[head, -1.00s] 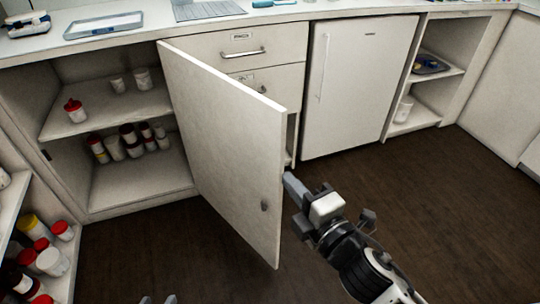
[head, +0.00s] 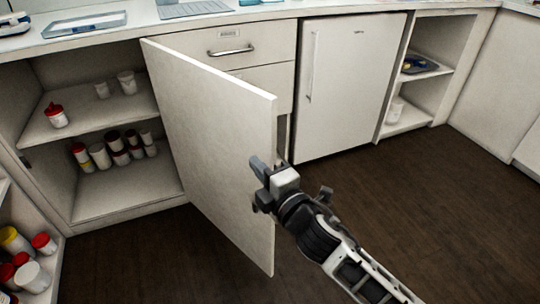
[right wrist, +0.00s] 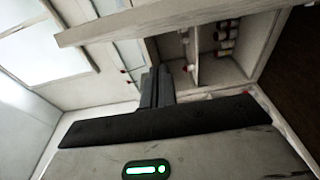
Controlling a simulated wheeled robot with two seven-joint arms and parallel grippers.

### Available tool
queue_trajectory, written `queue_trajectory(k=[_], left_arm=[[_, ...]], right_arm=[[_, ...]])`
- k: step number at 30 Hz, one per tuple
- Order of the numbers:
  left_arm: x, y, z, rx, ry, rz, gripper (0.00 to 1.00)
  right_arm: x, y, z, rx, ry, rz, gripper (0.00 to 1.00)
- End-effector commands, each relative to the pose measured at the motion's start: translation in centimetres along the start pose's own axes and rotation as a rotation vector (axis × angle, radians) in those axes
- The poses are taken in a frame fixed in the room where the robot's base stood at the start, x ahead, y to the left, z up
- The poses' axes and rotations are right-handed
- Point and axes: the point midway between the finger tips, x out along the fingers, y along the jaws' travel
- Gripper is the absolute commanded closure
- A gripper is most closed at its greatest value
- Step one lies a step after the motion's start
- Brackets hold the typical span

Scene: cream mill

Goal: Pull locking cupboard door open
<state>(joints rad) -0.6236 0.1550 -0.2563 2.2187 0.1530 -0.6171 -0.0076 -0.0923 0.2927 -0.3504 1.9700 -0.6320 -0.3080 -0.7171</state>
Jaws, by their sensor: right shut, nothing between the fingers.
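The white cupboard door (head: 215,150) stands swung wide out from the cupboard (head: 125,205) at the left, its free edge toward me. My left gripper is not in view.
Inside the cupboard, red-capped and dark jars (head: 112,150) stand on shelves. More jars (head: 25,262) stand on a shelf at the lower left. Drawers (head: 240,45), a small white fridge (head: 350,85) and an open shelf unit (head: 405,120) line the counter. The brown floor (head: 400,200) is clear.

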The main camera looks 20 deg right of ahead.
Motion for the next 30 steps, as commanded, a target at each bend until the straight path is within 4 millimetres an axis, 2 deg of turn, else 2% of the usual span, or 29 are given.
queue_trajectory(k=[2,6,10,24,26,30], left_arm=[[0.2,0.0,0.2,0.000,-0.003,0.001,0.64],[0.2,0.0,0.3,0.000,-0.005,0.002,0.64],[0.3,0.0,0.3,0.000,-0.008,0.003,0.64],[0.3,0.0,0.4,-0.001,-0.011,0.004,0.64],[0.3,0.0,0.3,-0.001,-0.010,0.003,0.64],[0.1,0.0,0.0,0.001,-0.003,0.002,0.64]], right_arm=[[1.5,0.0,0.2,-0.003,-0.001,0.001,1.00],[1.7,-0.1,2.5,-0.006,-0.001,-0.002,1.00],[1.9,-0.1,3.5,-0.002,0.000,-0.002,1.00],[2.1,-0.1,4.2,-0.002,0.000,-0.001,1.00],[2.3,-0.1,4.9,-0.005,0.000,-0.003,1.00],[3.2,-0.2,8.2,-0.010,0.002,-0.004,1.00]])
